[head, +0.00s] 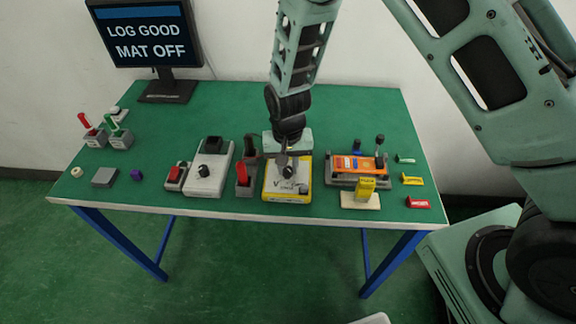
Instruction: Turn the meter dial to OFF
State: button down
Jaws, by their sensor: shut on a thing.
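The meter (272,190) is a yellow box with a pale face, lying near the front edge of the green table. My gripper (288,166) points down over the meter and is shut on its dark dial (288,172). The fingers and the dial overlap in this view, so the dial's exact pointing is too small to tell. A V mark shows on the pale face below the dial.
The green table (240,118) carries a grey box with a black knob (209,172) and red-handled levers left of the meter. An orange unit (355,163) and small coloured tags stand right. A monitor (146,38) reads LOG GOOD, MAT OFF. The back middle-left is clear.

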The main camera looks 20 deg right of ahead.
jog(key=shift+n, duration=0.6)
jog(key=c, duration=1.2)
grip_release()
jog(key=shift+c, duration=0.2)
jog(key=shift+r, duration=0.1)
notch_tip(320, 180, up, 17)
jog(key=b, duration=0.2)
jog(key=shift+r+b, duration=0.15)
jog(key=shift+b, duration=0.25)
jog(key=s+r+n, duration=0.3)
jog(key=s+n, duration=0.5)
jog(key=s, duration=1.6)
jog(key=shift+d+y, duration=0.15)
jog(key=shift+y, duration=0.15)
